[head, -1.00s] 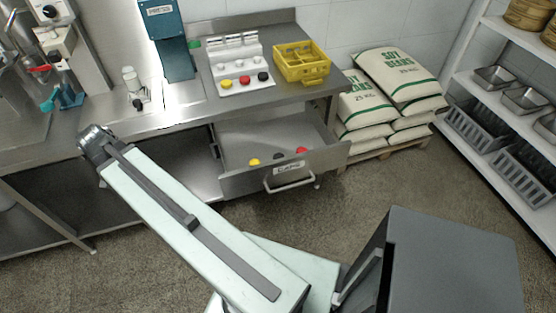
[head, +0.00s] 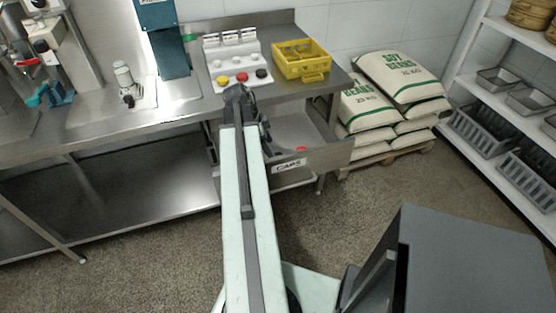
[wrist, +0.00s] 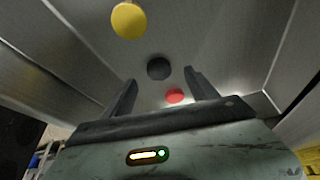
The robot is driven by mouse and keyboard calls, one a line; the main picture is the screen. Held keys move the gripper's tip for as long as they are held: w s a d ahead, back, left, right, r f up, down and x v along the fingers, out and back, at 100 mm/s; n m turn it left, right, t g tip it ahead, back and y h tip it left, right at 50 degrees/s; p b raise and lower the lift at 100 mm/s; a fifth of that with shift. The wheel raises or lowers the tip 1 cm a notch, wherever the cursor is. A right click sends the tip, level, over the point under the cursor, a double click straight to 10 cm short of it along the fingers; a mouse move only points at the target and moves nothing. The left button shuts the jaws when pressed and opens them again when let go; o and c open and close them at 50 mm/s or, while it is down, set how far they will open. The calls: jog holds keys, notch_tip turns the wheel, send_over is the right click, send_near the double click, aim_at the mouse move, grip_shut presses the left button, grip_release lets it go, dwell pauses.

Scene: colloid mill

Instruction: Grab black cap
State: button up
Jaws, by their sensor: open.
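The black cap (wrist: 159,68) lies on the floor of the open drawer in the wrist view. It appears between and beyond the two fingers of my gripper (wrist: 162,88), which is open and empty. A yellow cap (wrist: 128,20) lies to its upper left and a red cap (wrist: 175,96) to its lower right. In the head view the open drawer (head: 328,156), labelled CAPS, shows the red cap (head: 301,149).
A white rack (head: 226,66) on the counter holds a yellow, a red and another black cap. A yellow crate (head: 301,70) stands beside it. Bean sacks (head: 402,80) are stacked right of the drawer. The drawer walls surround the caps.

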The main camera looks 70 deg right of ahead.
jog(key=b+x, duration=0.4)
jog(key=x, duration=0.1)
jog(key=shift+s+f+b, duration=0.1)
jog(key=shift+s+b, duration=0.2)
jog(key=c, duration=1.4)
